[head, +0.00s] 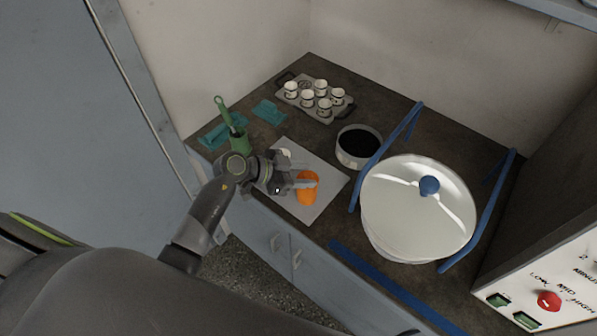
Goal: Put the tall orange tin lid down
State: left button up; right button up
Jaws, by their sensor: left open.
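The orange tin lid (307,196) is on the light grey mat (333,187) near the counter's front edge. My left gripper (312,183) is open, with its fingers over the lid and hiding part of it. I cannot tell whether the fingers touch the lid. My right gripper is not in view.
A dark-filled round pan (358,147) stands behind the mat. A tray of several small cups (316,98) is at the back.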

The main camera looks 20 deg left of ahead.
pick_arm(q)
jog(key=shift+r, duration=0.5)
jog(key=b+v, duration=0.1)
jog(key=v, duration=1.1)
jog(key=shift+f, duration=0.15)
